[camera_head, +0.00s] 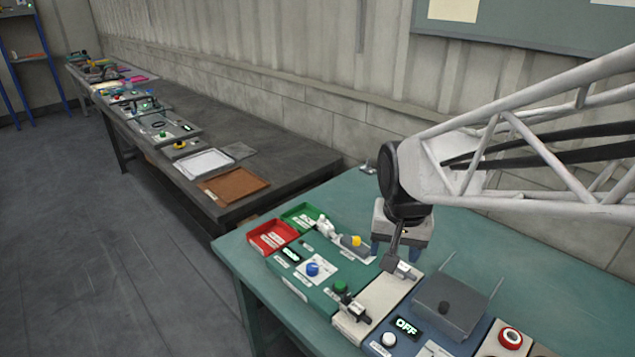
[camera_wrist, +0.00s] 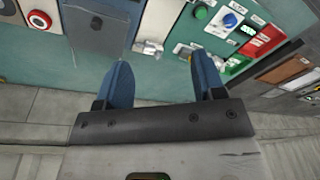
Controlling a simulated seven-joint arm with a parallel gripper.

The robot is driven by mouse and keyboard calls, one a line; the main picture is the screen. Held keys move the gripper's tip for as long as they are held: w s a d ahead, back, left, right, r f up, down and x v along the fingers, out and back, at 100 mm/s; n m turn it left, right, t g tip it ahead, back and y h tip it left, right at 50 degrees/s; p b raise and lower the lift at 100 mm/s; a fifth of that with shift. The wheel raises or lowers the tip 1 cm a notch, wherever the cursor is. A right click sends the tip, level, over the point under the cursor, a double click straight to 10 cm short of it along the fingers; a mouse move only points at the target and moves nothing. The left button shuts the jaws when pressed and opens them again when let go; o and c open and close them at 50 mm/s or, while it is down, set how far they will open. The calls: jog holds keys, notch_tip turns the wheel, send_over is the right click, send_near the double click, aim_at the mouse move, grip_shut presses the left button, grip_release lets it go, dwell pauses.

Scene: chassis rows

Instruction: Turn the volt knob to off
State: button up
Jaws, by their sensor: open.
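A blue knob (camera_head: 312,269) sits on a white dial plate on a green panel (camera_head: 318,296), with a small lit display (camera_head: 290,254) beside it. It is the likeliest volt knob, but the labels are too small to read. The blue knob also shows in the wrist view (camera_wrist: 230,20), at the top right, beyond the fingers. My gripper (camera_head: 393,252) is above the bench, to the right of the knob and apart from it. In the wrist view my gripper (camera_wrist: 162,78) has its two blue fingers wide apart with nothing between them.
A red tray (camera_head: 272,236) and a green tray (camera_head: 301,215) lie behind the panel. A yellow knob (camera_head: 356,241), a green button (camera_head: 340,286), a display reading OFF (camera_head: 406,326), a grey box (camera_head: 450,306) and a red button (camera_head: 510,338) crowd the bench. Its right rear is clear.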

jog(key=w+a+f+m, duration=0.2)
jog(key=w+a+f, duration=0.6)
jog(key=w, duration=0.4)
jog(key=m+g, duration=0.2)
send_over(311, 267)
jog(key=f, duration=0.8)
jog(key=shift+d+f, duration=0.2)
jog(key=shift+f, duration=0.1)
jog(key=shift+w+a+f, duration=0.1)
jog(key=shift+a+f, duration=0.05)
jog(key=shift+f, duration=0.05)
jog(key=shift+f, duration=0.1)
jog(key=shift+f, duration=3.8)
jog(key=shift+c, duration=0.3)
